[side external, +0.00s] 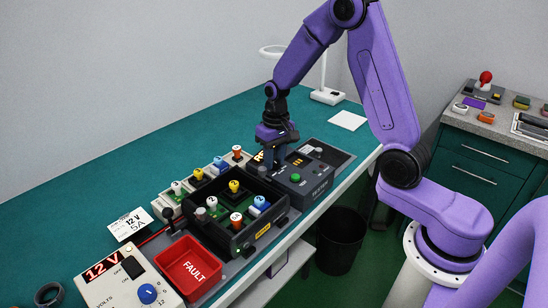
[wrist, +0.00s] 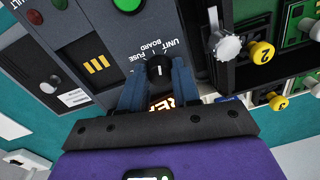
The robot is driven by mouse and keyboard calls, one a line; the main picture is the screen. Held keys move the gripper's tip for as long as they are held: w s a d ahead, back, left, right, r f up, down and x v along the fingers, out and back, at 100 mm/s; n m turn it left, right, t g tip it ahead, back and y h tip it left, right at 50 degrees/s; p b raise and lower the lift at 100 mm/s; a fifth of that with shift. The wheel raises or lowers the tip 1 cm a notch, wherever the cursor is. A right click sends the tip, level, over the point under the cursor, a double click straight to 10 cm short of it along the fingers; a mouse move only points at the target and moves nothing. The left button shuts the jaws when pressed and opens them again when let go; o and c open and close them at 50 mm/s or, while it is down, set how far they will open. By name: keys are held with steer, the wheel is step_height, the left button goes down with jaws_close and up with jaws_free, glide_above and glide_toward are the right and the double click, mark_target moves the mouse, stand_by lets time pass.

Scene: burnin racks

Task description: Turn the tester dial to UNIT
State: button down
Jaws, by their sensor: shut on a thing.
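The dark grey tester (side external: 318,190) stands on the bench at the right end of the row of equipment. Its black dial (wrist: 157,70) shows in the wrist view, with a white pointer mark and the labels UNIT, FUSE and BOARD around its upper side. My gripper (wrist: 157,80) is shut on the dial, one blue finger on each side. In the side view my gripper (side external: 275,160) points down over the tester's left part and hides the dial.
A black rack (side external: 232,247) with coloured-knob units stands left of the tester, close to my gripper. A red FAULT bin (side external: 187,266) and a 12 V power supply (side external: 125,283) are further left. A green button (side external: 295,178) is on the tester.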

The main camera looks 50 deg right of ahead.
mark_target(277, 161)
steer(key=m, duration=0.5)
stand_by(0.7)
steer(key=c, duration=0.8)
jaws_free()
steer(key=r, duration=1.7)
steer(key=shift+s+d+r, duration=0.25)
steer(key=shift+s+d, duration=0.05)
steer(key=shift+d, duration=0.05)
